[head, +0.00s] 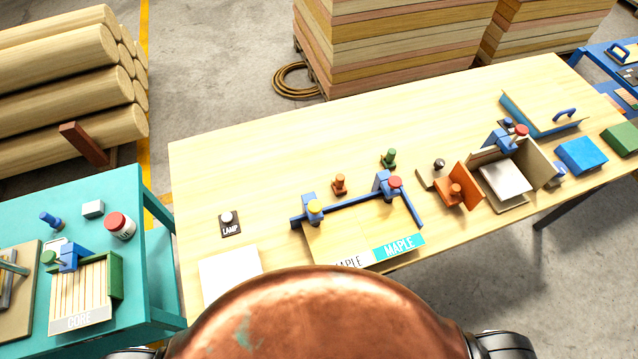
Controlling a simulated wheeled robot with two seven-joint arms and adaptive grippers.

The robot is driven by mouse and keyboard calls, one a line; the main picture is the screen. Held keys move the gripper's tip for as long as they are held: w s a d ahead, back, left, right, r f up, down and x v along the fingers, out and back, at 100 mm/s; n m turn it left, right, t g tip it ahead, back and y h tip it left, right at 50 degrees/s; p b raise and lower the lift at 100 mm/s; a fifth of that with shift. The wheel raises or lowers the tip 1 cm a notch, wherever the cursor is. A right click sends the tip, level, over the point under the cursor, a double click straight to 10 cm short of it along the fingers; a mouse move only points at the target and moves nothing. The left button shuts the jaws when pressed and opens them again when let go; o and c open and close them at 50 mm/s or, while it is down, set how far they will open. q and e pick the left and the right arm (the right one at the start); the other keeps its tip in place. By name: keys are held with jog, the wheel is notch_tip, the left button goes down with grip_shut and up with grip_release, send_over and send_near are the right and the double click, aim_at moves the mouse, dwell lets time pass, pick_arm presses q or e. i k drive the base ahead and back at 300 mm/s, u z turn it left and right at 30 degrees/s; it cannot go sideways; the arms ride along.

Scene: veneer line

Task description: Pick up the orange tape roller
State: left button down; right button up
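A small orange knobbed tool (340,184) stands upright on the wooden table (240,150), just behind the blue corner frame. A larger orange piece (457,190) with a round knob stands farther right, beside the open box. I cannot tell for sure from this view which of the two is the tape roller. Nothing touches the small orange tool. Neither of my grippers is in view; only parts of my own body show along the bottom edge.
A green knobbed tool (388,158) stands behind the blue frame (345,209), which has yellow-topped and red-topped clamps around a maple panel (335,235). A lamp switch (230,223) and white sheet (230,268) lie left. A teal table (130,200) adjoins. The table's back left is clear.

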aim_at(338, 186)
jog(key=u, duration=0.85)
jog(key=k, duration=0.65)
jog(key=z, duration=0.9)
